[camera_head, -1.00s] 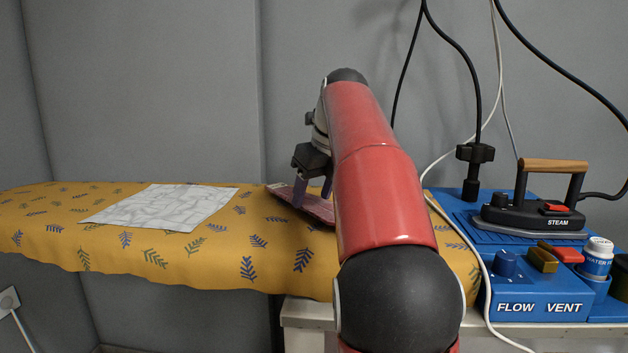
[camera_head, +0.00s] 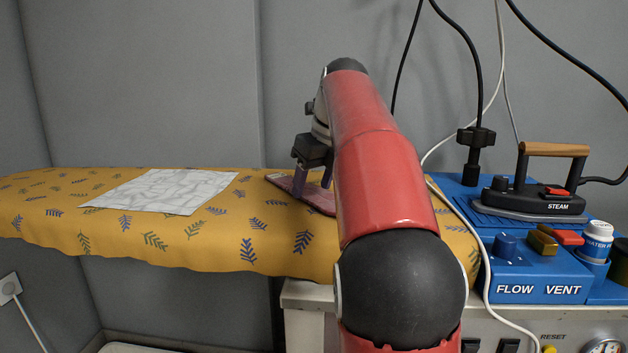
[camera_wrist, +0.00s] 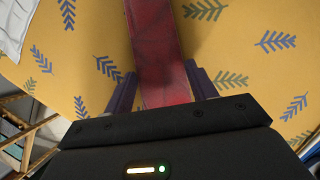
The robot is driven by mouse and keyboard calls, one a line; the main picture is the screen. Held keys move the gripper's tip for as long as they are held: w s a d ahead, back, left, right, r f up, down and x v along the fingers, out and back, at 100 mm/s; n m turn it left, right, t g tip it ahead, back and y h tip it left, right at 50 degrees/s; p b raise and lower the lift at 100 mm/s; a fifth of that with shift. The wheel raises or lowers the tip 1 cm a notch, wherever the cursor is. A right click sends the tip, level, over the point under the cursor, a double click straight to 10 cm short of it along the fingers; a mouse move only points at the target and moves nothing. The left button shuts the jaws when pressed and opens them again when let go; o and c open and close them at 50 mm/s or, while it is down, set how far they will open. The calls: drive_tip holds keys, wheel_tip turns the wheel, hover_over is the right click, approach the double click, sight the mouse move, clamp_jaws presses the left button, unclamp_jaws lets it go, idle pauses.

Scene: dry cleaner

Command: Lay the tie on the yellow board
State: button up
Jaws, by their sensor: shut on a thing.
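The tie (camera_head: 318,197) is a dark red, patterned strip lying over the back right part of the yellow board (camera_head: 160,243). My arm hides part of it in the head view. My gripper (camera_head: 313,180) points down at the tie, low over the board. In the wrist view the tie (camera_wrist: 157,45) runs between the two purple fingers of my gripper (camera_wrist: 162,85), which is shut on it. The cloth of the board (camera_wrist: 245,55), yellow with leaf prints, spreads under and around the tie.
A pale patterned cloth (camera_head: 165,190) lies flat on the board's left part. A steam iron (camera_head: 535,190) stands on a blue unit (camera_head: 525,270) at the right, with hanging cords nearby. The board between pale cloth and tie is clear.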

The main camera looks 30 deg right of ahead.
sight(321, 196)
drive_tip(key=shift+f, duration=0.15)
drive_tip(key=o, duration=1.1)
drive_tip(key=p+v, duration=0.1)
drive_tip(key=v, duration=0.4)
drive_tip(key=shift+d+r, duration=0.1)
drive_tip(key=shift+r, duration=0.25)
drive_tip(key=shift+v, duration=1.05)
drive_tip(key=shift+s, duration=0.15)
